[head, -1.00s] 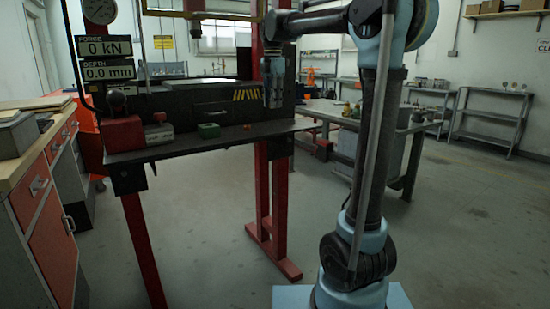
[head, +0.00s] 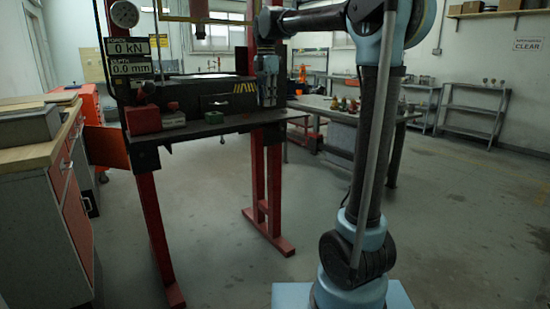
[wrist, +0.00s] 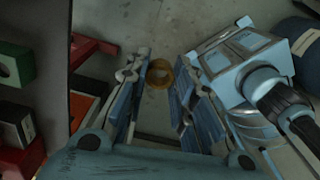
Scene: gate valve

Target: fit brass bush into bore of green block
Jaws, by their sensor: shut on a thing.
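The brass bush (wrist: 152,82) is a small ring between my fingertips in the wrist view. My gripper (wrist: 158,76) is shut on it, and it is clear of the bench, with floor behind it. The green block (wrist: 12,66) shows at the left edge of the wrist view, with its round bore facing the camera. In the head view the green block (head: 213,117) sits on the dark press bench. My gripper (head: 267,98) hangs in front of the right part of the press there. The bush cannot be made out in the head view.
The dark press bench (head: 180,134) has a red block (head: 143,120) left of the green block. Red press legs (head: 274,190) stand below. A wooden-topped cabinet (head: 45,155) is at left. Another bench (head: 345,117) is behind my arm. The floor between is clear.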

